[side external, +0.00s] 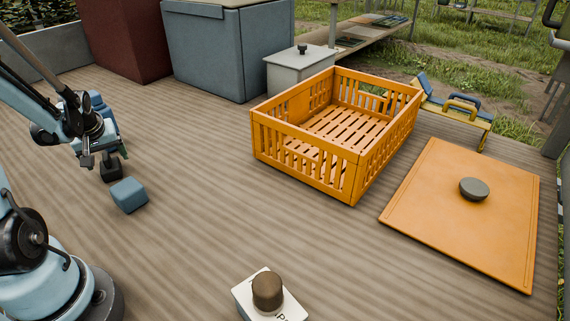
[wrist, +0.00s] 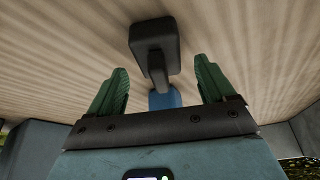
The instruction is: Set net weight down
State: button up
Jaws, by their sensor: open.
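A dark grey weight (side external: 112,172) with an upright stem is directly below my gripper (side external: 110,152) at the left and appears to stand on the deck. In the wrist view the weight (wrist: 154,42) lies beyond the two green fingers of my gripper (wrist: 160,72). The fingers are spread wide, with clear gaps on both sides of the stem. A blue block (side external: 129,195) sits on the deck close beside the weight. A blue patch also shows behind the stem in the wrist view. No label naming the net weight is readable.
An orange slatted crate (side external: 358,170) stands open and empty. An orange lid (side external: 440,220) with a grey round piece (side external: 474,189) lies to its right. A brown knob (side external: 267,290) stands on a white card in front. Large bins (side external: 232,50) stand behind. The middle deck is clear.

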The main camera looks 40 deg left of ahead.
jog(key=v, duration=1)
jog(key=w+d+m+t+h, duration=0.2)
jog(key=d+m, duration=0.4)
jog(key=d, duration=0.8)
jog(key=w+d+r+m+t+h, duration=0.1)
jog(key=w+d+m, duration=0.4)
jog(key=d, duration=0.9)
jog(key=shift+w+r+m+t+h, duration=0.25)
jog(key=shift+m+t+h, duration=0.25)
jog(key=shift+m+t, duration=0.7)
